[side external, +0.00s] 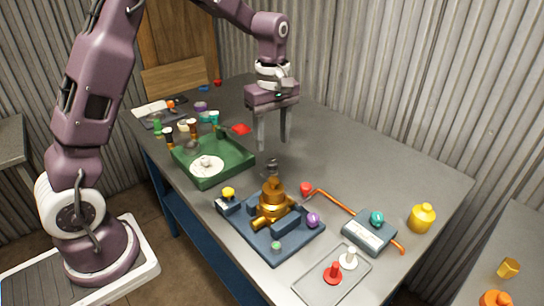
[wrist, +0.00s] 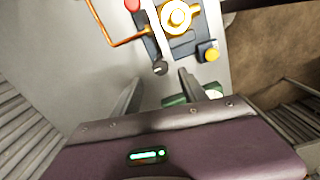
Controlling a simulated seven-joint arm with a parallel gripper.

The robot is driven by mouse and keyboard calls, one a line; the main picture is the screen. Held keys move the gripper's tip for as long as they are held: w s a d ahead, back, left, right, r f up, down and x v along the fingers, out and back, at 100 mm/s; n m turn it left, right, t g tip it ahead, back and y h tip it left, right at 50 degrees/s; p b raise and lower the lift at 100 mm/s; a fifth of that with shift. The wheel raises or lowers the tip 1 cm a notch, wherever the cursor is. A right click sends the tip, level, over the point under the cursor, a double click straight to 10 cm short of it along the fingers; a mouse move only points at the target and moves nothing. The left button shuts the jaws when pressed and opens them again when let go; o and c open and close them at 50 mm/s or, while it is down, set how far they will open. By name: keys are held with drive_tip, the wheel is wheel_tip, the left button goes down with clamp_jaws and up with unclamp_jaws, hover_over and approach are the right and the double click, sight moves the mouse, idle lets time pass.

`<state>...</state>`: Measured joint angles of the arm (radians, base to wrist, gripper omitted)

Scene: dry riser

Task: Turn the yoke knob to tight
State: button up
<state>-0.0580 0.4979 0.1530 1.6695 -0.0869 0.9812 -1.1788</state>
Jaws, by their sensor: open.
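A brass valve body (side external: 272,204) stands upright on a dark blue-grey base (side external: 250,236); it also shows at the top of the wrist view (wrist: 177,15). Coloured knobs sit round the base: yellow (side external: 228,192), purple (side external: 313,220) and green (side external: 276,245). None has a readable label, so I cannot tell for sure which is the yoke knob. My gripper (side external: 273,143) is open, empty, pointing down above the dark knob, apart from it.
A green tray (side external: 235,171) lies left of the base. A copper pipe (side external: 335,201), a grey box with a teal knob (side external: 369,232), a yellow bottle (side external: 421,218) and a clear tray (side external: 312,289) lie to the right and front. The table's back right is clear.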

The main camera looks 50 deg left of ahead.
sight(272, 161)
wheel_tip(272, 161, down, 6)
drive_tip(key=shift+f, duration=0.1)
clamp_jaws()
